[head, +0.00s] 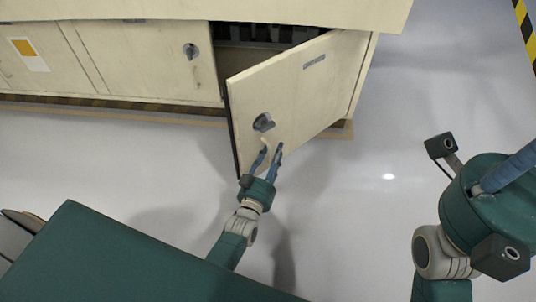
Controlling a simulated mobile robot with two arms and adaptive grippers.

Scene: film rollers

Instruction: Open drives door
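The drives door (290,95) is a cream cabinet door. It stands partly open, hinged at its right side and swung out toward me, with a dark gap behind its top edge. A grey handle (264,122) is on its outer face near the free left edge. My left gripper (268,152) is at the door's lower left, just below the handle. Its two blue fingers are apart with nothing seen between them. Whether they touch the door is unclear. My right arm is at the lower right, and its gripper fingers are not clearly seen.
The cream cabinet (150,60) runs along the back, with a closed door to the left bearing its own grey knob (191,51). A yellow and black strip (60,101) lines its base. The grey floor (430,100) is clear to the right of the open door.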

